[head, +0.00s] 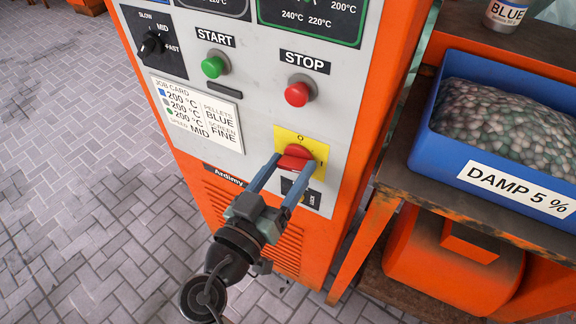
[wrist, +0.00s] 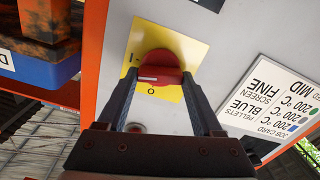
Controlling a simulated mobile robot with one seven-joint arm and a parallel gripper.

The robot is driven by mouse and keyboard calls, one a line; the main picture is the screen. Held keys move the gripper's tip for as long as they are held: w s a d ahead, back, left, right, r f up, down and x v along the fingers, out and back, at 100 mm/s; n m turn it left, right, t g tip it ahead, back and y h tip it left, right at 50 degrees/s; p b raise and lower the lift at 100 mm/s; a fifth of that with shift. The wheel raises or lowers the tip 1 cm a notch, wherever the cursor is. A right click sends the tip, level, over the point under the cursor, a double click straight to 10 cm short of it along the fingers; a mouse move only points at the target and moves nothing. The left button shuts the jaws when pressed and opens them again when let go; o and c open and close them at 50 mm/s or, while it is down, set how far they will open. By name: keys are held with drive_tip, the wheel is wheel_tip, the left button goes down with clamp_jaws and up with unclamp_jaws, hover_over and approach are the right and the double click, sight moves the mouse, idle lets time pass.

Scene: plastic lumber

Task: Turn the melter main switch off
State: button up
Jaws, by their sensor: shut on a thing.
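The melter main switch (head: 296,155) is a red rotary handle on a yellow plate (head: 314,147) on the melter's light front panel. The plate has an O at the top and an I at the right in the head view. The red handle (wrist: 158,68) also shows in the wrist view, which is upside down. It lies crosswise, and its white mark is on the side of the I, not at the O. My gripper (head: 291,165) is shut on the handle, one finger at each end. The fingers partly hide the handle in the head view.
Above the switch are a red STOP button (head: 297,94), a green START button (head: 213,67) and a speed knob (head: 151,44). A job card (head: 196,112) is at the left. A blue bin (head: 432,139) of pellets stands on a bench at the right. The paved floor at left is clear.

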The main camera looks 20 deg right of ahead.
drive_tip(key=n+p, duration=0.1)
drive_tip(key=n, duration=0.2)
drive_tip(key=shift+n, duration=0.4)
drive_tip(key=n+p, duration=0.2)
drive_tip(key=n, duration=0.1)
drive_tip(key=shift+a+n, duration=0.1)
drive_tip(key=shift+n, duration=0.2)
drive_tip(key=n+p, duration=0.2)
drive_tip(key=n, duration=0.1)
drive_tip(key=shift+n, duration=0.3)
drive_tip(key=shift+f+n+p, duration=0.2)
drive_tip(key=shift+n+p, duration=0.95)
drive_tip(key=shift+n, duration=0.85)
drive_tip(key=o, duration=1.4)
drive_tip(key=shift+c, duration=0.2)
drive_tip(key=shift+a, duration=0.1)
drive_tip(key=v, duration=1.2)
drive_tip(key=shift+s+a, duration=0.3)
